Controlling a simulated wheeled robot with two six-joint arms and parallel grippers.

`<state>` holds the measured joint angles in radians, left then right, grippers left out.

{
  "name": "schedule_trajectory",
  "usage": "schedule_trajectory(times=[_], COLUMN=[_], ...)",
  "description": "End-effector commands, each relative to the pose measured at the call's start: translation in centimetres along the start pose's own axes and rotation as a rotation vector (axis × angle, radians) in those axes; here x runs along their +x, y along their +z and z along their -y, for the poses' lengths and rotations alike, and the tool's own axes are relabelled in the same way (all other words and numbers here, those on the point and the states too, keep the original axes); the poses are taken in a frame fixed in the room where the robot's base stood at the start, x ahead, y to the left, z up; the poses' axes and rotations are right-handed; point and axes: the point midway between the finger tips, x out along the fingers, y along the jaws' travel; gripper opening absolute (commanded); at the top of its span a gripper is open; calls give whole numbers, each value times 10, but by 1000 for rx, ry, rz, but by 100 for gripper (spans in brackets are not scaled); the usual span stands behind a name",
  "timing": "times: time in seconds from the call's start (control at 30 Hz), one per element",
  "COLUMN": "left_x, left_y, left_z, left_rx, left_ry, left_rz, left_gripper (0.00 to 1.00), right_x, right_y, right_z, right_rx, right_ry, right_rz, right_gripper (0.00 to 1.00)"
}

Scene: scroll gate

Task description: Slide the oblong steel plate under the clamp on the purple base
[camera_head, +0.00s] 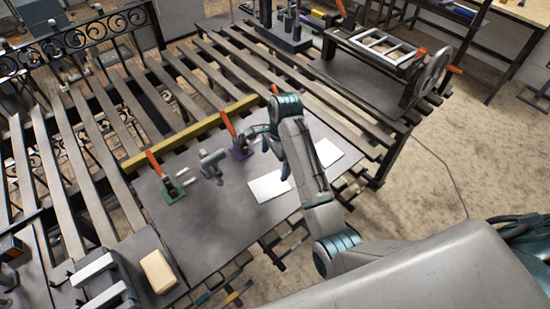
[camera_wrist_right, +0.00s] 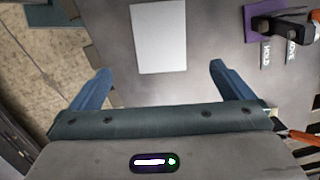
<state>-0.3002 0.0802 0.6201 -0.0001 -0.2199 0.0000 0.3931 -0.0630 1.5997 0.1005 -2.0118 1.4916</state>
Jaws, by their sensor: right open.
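A pale, flat oblong plate (camera_head: 268,187) lies on the dark sheet-metal top in the head view. In the right wrist view the plate (camera_wrist_right: 160,37) lies beyond my fingertips. A clamp with an orange handle stands on the purple base (camera_head: 241,150), left of my right gripper; that base (camera_wrist_right: 262,20) also shows at the wrist view's top right. My right gripper (camera_head: 276,158) is open and empty, pointing down over the work surface; its spread blue fingers (camera_wrist_right: 160,80) show in the wrist view. My arm hides part of the plate area. My left gripper is not in view.
Another orange-handled clamp on a green base (camera_head: 173,190) stands further left, with a grey fixture (camera_head: 211,163) between the clamps. A second pale patch (camera_head: 326,152) shows right of my arm. A yellow bar (camera_head: 190,133) runs behind. A wooden block (camera_head: 158,271) lies front left.

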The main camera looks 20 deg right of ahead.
Motion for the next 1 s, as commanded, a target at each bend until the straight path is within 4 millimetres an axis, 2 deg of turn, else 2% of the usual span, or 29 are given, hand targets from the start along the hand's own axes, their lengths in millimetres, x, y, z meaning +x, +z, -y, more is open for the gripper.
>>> schedule_trajectory(times=[0.2, 0.33, 0.5, 0.53, 0.6, 0.8, 1.0], left_x=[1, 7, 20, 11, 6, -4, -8], left_y=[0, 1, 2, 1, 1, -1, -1], left_z=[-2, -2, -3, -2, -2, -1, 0], left_rx=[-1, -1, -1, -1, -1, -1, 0], left_ry=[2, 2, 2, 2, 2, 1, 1], left_rz=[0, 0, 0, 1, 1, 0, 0], left_gripper=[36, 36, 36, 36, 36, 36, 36], right_x=[1, 10, 35, 36, 49, 83, 103], right_y=[0, 0, 0, 1, 1, 1, 0], right_z=[0, 0, -1, -1, -2, -2, -1], right_rx=[-1, -2, -2, -2, -3, -4, -4], right_ry=[-1, -1, 1, 3, 5, 3, 1], right_rz=[0, 0, 1, 1, 2, 1, 0], right_gripper=[100, 100, 100, 100, 100, 100, 100])
